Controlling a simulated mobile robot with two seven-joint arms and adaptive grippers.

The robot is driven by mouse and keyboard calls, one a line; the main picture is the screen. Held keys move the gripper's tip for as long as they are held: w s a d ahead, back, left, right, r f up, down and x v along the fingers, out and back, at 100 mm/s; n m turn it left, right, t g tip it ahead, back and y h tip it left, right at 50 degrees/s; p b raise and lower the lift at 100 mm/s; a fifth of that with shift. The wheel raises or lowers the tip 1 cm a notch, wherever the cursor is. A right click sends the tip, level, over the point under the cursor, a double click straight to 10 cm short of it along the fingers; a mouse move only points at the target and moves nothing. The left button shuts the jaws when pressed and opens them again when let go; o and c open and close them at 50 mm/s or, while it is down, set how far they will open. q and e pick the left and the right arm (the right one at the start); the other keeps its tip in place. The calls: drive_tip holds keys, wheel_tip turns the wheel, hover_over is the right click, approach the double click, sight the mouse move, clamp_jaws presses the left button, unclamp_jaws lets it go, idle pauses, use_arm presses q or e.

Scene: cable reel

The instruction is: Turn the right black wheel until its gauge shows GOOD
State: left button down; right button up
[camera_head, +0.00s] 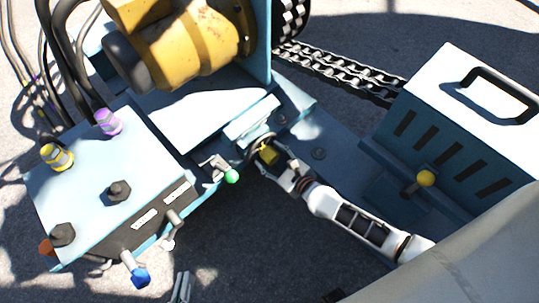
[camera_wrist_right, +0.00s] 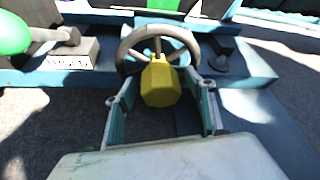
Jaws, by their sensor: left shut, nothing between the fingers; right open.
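A dark wheel with spokes (camera_wrist_right: 125,48) stands ahead of my right gripper in the right wrist view, with a yellow faceted knob (camera_wrist_right: 160,84) in front of its hub. My right gripper (camera_wrist_right: 160,100) is open, with one finger on each side of the knob; I cannot tell whether they touch it. In the head view the knob (camera_head: 268,154) shows at the tip of my right arm, and the wheel is mostly hidden. My left gripper (camera_head: 181,288) is shut and empty at the bottom edge, apart from the machine. I cannot make out a gauge reading.
A blue control box (camera_head: 80,185) with levers stands at left; its green-tipped lever (camera_head: 231,176) is close to the wheel. A chain (camera_head: 345,70) runs behind.

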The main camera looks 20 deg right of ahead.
clamp_jaws()
drive_tip(key=shift+h, duration=0.3)
